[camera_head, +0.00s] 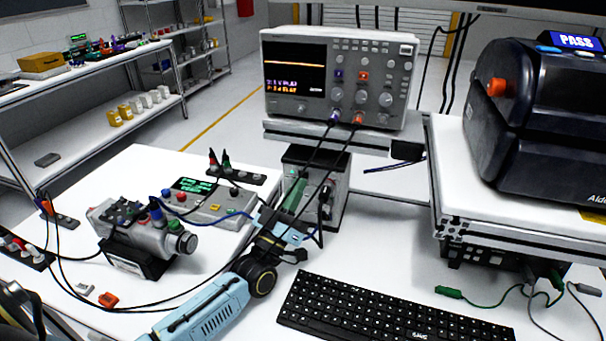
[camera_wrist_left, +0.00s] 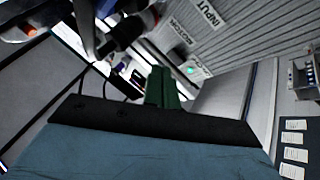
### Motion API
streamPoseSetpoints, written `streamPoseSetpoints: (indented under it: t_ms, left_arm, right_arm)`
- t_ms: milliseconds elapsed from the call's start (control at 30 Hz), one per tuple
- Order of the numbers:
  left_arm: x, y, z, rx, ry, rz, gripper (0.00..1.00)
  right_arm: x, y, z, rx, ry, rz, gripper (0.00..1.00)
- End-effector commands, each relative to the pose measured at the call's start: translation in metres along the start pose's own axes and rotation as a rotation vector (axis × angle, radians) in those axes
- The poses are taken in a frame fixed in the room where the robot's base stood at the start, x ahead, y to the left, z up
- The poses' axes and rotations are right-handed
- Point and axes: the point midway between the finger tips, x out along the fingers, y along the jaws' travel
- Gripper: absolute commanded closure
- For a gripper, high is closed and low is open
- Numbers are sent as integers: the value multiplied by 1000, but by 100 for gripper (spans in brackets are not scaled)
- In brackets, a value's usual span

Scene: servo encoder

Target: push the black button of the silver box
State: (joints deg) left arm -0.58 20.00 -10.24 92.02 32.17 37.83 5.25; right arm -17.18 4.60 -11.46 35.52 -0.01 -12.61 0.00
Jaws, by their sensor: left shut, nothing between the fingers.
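The silver box (camera_head: 337,205) stands mid-table, below the oscilloscope, with a dark top. A dark part shows on its front, but I cannot tell for sure whether it is the black button. My left gripper (camera_head: 297,192) reaches up from the lower left, its green fingers shut and empty in front of the box's left part. Contact cannot be told. In the left wrist view the shut fingers (camera_wrist_left: 162,85) point at a ribbed grey surface (camera_wrist_left: 235,35) with an INPUT label and a green light. A black cylindrical part (camera_wrist_left: 125,32) lies left of it.
A black keyboard (camera_head: 390,312) lies in front. An oscilloscope (camera_head: 340,75) stands behind on a raised shelf, its cables hanging near the box. A grey display unit (camera_head: 212,205) and a motor (camera_head: 150,240) sit left. A black machine (camera_head: 540,120) stands right.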

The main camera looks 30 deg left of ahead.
Motion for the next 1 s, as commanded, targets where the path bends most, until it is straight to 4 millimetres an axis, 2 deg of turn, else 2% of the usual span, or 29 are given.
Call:
streamPoseSetpoints:
  t_ms: [100, 500, 1000]
  left_arm:
    - [-9, 6, -8, -1, -1, -1, 100]
    - [-38, 22, -23, -1, 1, 0, 100]
    - [-42, 23, -23, 0, 1, 0, 100]
  right_arm:
    - [-10, 0, -1, 0, 0, -1, 64]
    - [-28, 0, -2, 0, 0, -1, 64]
    - [-28, 0, -2, 1, 0, -1, 64]
